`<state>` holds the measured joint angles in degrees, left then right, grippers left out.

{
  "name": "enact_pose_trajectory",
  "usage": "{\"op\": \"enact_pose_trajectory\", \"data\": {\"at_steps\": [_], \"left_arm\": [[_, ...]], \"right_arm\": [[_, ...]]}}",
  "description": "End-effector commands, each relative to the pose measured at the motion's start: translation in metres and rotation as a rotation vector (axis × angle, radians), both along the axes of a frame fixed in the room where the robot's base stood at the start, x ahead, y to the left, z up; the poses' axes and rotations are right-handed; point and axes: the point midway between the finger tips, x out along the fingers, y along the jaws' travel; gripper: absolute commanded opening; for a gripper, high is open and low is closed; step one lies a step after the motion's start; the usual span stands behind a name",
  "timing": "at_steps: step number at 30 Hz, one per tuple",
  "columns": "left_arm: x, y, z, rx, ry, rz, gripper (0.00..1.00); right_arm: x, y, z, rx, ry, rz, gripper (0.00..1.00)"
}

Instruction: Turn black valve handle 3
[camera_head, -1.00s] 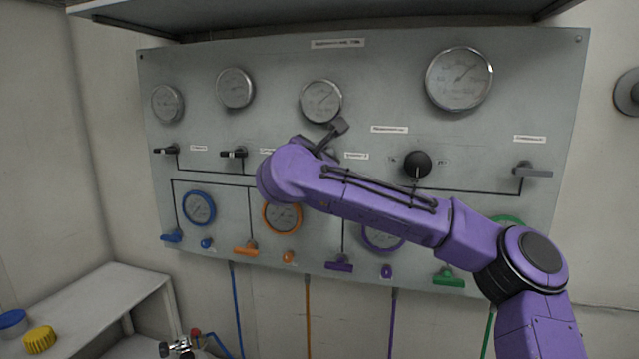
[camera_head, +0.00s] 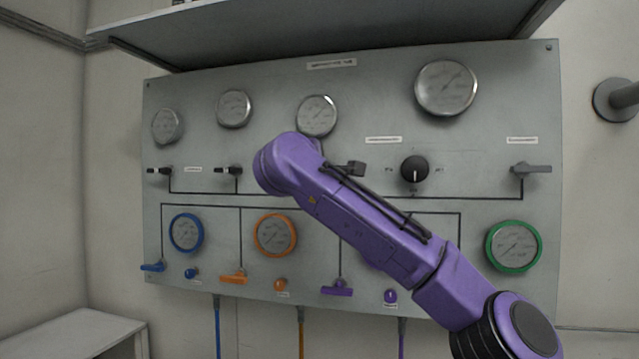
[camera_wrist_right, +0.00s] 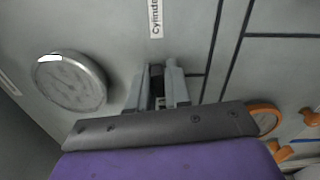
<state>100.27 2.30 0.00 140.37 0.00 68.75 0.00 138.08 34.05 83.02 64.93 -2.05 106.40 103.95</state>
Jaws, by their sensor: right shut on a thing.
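In the right wrist view, the fingers of my right gripper (camera_wrist_right: 157,92) are closed around a small dark part, black valve handle 3 (camera_wrist_right: 157,72), just below a white "Cylinder" label. Most of the handle is hidden between the fingers. In the head view, my purple right arm reaches in from the lower right and covers both the handle and the gripper. The two other black handles, the left one (camera_head: 160,170) and the one beside it (camera_head: 228,170), point left on the grey panel (camera_head: 350,80). My left gripper is in neither view.
Round gauges, a black knob (camera_head: 414,169) and a grey lever (camera_head: 530,169) are on the panel. Blue, orange and purple handles (camera_head: 337,288) line its lower edge. A shelf (camera_head: 330,30) overhangs the top. A white bench (camera_head: 75,340) stands lower left.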

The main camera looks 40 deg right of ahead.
Motion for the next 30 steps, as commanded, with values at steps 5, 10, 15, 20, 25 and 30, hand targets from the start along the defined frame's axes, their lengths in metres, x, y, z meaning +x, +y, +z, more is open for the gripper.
{"op": "enact_pose_trajectory", "data": {"at_steps": [5, 10, 15, 20, 25, 30], "left_arm": [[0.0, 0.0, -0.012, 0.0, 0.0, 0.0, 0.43], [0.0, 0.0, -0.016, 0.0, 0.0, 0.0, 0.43], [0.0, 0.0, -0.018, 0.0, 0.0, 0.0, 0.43], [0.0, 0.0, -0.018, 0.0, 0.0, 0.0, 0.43], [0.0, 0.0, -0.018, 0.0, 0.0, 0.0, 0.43], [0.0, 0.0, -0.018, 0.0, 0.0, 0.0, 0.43]], "right_arm": [[0.001, 0.001, -0.006, 0.058, -0.061, 0.0, 0.0], [0.001, 0.0, -0.006, 0.092, -0.097, 0.0, 0.0], [0.001, 0.001, -0.006, 0.105, -0.112, 0.001, 0.0], [0.001, 0.001, -0.006, 0.107, -0.115, 0.001, 0.0], [0.001, 0.001, -0.006, 0.108, -0.114, 0.001, 0.0], [0.001, 0.001, -0.005, 0.107, -0.114, 0.001, 0.39]]}}
